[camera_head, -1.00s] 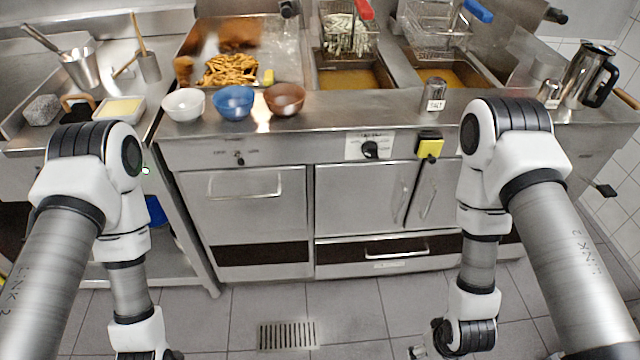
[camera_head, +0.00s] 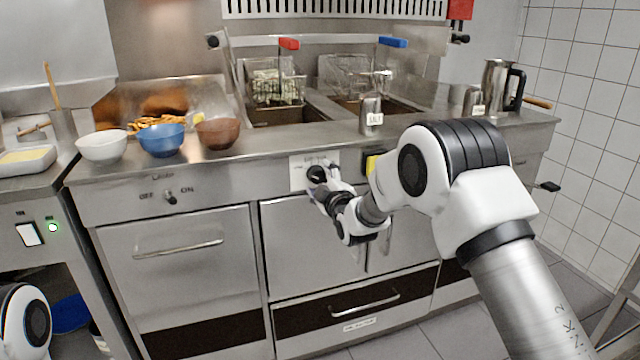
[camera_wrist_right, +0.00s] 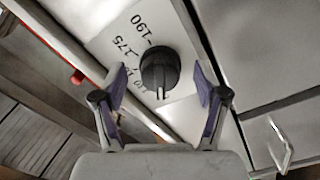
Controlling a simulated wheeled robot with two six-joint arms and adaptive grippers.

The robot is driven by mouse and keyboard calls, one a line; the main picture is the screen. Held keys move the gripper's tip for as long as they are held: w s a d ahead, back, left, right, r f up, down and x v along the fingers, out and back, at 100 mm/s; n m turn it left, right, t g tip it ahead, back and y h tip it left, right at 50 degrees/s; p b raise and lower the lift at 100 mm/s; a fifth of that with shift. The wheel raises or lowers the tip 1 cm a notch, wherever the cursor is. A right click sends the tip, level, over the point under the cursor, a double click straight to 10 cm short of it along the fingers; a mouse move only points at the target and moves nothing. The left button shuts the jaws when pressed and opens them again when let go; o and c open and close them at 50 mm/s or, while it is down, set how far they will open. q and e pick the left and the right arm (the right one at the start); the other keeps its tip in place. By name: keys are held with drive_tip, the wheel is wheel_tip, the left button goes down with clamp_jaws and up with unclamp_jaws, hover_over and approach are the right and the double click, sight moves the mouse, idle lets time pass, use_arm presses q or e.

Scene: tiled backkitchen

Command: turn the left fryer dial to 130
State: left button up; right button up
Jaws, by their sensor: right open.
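The left fryer dial (camera_head: 317,174) is a black knob on a white scale plate on the fryer's front panel. In the right wrist view the dial (camera_wrist_right: 160,68) shows with printed marks such as 190 and 175; the lower marks are partly hidden by a finger. My right gripper (camera_wrist_right: 162,95) is open, with one finger on each side of the dial and no clear contact. In the head view my right gripper (camera_head: 325,190) is right at the dial. My left gripper is out of view.
A yellow-and-black box (camera_head: 371,163) sits on the panel just right of the dial, partly behind my right arm. White (camera_head: 102,146), blue (camera_head: 162,140) and brown (camera_head: 218,133) bowls and a metal shaker (camera_head: 371,115) stand on the counter above. An off/on switch (camera_head: 170,196) is further left.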

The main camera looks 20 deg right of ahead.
drive_tip(key=shift+w, duration=0.5)
drive_tip(key=c, duration=1.2)
drive_tip(key=shift+o, duration=0.2)
drive_tip(key=m+p, duration=0.1)
drive_tip(key=m, duration=0.3)
drive_tip(key=shift+a, duration=0.1)
drive_tip(key=shift+m+p, duration=0.4)
drive_tip(key=shift+m, duration=1.5)
